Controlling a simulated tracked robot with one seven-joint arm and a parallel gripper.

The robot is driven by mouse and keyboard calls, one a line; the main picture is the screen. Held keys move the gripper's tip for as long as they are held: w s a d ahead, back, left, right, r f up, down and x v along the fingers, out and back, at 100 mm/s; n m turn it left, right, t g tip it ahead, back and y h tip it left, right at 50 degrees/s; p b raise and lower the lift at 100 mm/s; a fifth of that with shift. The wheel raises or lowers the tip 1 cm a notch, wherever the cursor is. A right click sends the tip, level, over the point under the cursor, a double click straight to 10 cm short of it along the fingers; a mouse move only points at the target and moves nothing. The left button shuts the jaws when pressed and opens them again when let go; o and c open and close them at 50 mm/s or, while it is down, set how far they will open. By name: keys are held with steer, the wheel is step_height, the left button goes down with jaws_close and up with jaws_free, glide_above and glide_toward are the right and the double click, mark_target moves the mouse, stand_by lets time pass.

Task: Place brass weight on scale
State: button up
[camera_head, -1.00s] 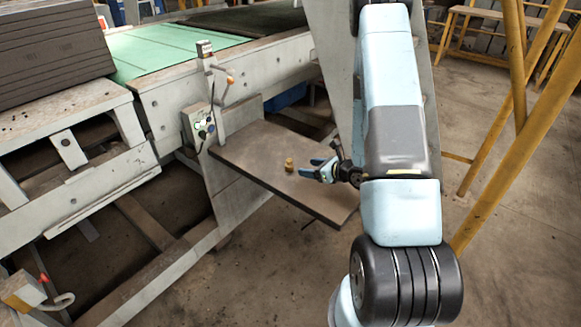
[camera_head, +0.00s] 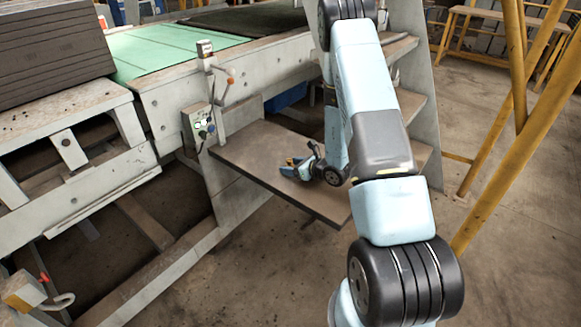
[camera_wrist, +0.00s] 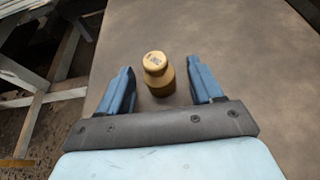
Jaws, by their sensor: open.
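The brass weight (camera_wrist: 158,78) stands upright on the brown shelf board (camera_wrist: 250,60) in the wrist view. My gripper (camera_wrist: 160,85) is open, with one blue finger on each side of the weight. Gaps show between the weight and both fingers, so it is not gripped. In the head view my gripper (camera_head: 288,168) is low over the board (camera_head: 245,150), and the weight (camera_head: 290,161) shows only as a small yellow bit, mostly hidden by the fingers. I cannot make out a scale in either view.
A grey control box with buttons (camera_head: 199,127) and a post with a lever (camera_head: 213,85) stand at the board's left end. Stacked dark slabs (camera_head: 50,40) lie at upper left. Yellow posts (camera_head: 515,130) stand at right. The board left of my gripper is clear.

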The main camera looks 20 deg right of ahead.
steer(key=shift+c, duration=0.3)
jaws_close()
stand_by(0.3)
